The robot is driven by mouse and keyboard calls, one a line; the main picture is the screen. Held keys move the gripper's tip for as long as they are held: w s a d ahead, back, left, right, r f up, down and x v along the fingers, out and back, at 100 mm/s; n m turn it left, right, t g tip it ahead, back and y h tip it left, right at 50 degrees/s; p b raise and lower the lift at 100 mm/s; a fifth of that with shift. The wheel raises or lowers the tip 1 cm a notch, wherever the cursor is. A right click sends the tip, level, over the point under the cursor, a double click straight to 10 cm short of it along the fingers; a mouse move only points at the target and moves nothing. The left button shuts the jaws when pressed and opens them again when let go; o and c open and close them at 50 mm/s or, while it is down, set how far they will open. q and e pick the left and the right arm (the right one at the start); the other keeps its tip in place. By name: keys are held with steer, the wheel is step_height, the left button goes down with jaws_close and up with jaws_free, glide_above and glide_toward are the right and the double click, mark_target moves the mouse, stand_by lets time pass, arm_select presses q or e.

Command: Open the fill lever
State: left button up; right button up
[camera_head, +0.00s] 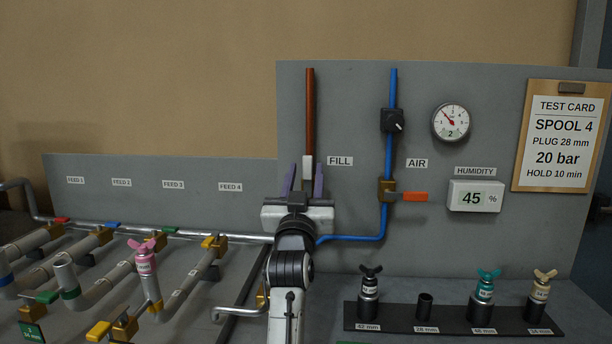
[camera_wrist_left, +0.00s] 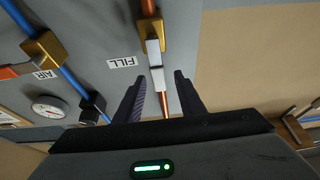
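The fill lever has a white handle (camera_head: 307,160) that stands upright, in line with the copper-red pipe (camera_head: 310,110), left of the FILL label (camera_head: 340,160). In the left wrist view the white handle (camera_wrist_left: 155,58) runs from a brass valve body (camera_wrist_left: 152,33) along the pipe. My left gripper (camera_head: 304,178) is open in front of the valve, and its arm hides the valve body in the head view. In the left wrist view its dark fingers (camera_wrist_left: 161,77) stand apart on either side of the handle's end, with gaps visible. My right gripper is not in view.
The air valve's orange lever (camera_head: 414,197) lies across the blue pipe (camera_head: 389,150) to the right. A gauge (camera_head: 451,122) and humidity display (camera_head: 475,196) are on the panel. A plug rack (camera_head: 450,318) stands at lower right, and coil pipes (camera_head: 100,255) fill the lower left.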

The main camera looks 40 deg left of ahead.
arm_select(q)
steer(key=b+v, duration=0.1)
steer(key=v, duration=0.6)
steer(key=shift+s+d, duration=0.15)
steer(key=shift+d, duration=0.05)
steer(key=shift+f, duration=0.15)
stand_by(0.4)
